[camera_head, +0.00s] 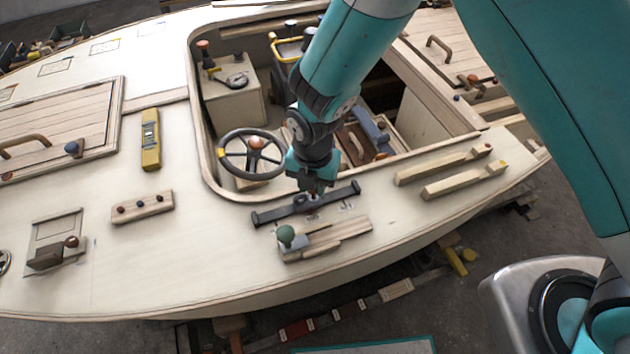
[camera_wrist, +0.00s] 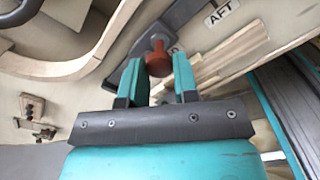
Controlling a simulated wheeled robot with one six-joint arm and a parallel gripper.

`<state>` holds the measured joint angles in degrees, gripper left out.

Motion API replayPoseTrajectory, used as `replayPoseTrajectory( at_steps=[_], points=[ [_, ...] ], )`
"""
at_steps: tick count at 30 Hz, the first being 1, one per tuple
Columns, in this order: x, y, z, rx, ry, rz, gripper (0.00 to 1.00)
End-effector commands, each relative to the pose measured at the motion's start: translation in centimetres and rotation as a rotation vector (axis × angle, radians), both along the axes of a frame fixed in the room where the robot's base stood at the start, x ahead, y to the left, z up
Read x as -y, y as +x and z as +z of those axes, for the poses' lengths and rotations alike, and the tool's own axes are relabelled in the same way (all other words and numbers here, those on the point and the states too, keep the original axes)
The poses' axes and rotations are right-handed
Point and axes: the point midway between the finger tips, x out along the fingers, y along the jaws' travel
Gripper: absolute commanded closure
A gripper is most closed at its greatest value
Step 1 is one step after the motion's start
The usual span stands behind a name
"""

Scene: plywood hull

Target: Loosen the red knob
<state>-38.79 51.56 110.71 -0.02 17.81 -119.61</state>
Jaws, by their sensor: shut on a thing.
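The red knob (camera_wrist: 158,60) shows in the wrist view between my two teal fingertips, on a dark grey fitting (camera_wrist: 128,74). My gripper (camera_head: 313,190) points down over the middle of this long dark bar (camera_head: 275,215) on the deck, beside the cockpit edge. My gripper is shut on the red knob, with one finger on each side of it. In the head view the knob is mostly hidden by my gripper. Its thread and how tight it sits cannot be seen.
Two pale wooden rails (camera_head: 445,165) lie to the right. A steering wheel (camera_head: 251,155) stands in the cockpit behind left. Clear deck lies to the left of the bar.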

Motion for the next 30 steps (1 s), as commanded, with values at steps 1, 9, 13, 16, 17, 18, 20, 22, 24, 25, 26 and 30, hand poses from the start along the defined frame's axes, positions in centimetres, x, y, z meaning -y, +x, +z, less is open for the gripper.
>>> replayPoseTrajectory(
  at_steps=[1,9,13,16,17,18,20,22,24,25,26,30],
  points=[
    [-0.1,0.2,-0.1,0.008,0.003,-0.001,0.96],
    [-0.1,0.2,-0.1,0.005,0.002,-0.002,0.46],
    [-0.1,0.1,0.0,0.004,0.002,-0.001,0.46],
    [-0.1,0.1,0.0,0.003,0.002,-0.001,0.46],
    [-0.1,0.1,0.2,0.004,0.002,-0.001,0.46],
    [-0.1,0.1,0.4,0.004,0.002,-0.001,0.46],
    [-0.1,0.1,1.0,0.004,0.002,-0.001,0.46],
    [-0.1,0.2,2.1,0.006,0.004,-0.001,0.46],
    [-0.1,0.2,3.5,0.008,0.006,-0.001,0.46],
    [-0.1,0.2,4.3,0.008,0.006,-0.001,0.46],
    [-0.1,0.2,5.0,0.009,0.006,-0.001,0.46],
    [-0.1,0.2,8.7,0.009,0.006,-0.002,0.46]
  ],
)
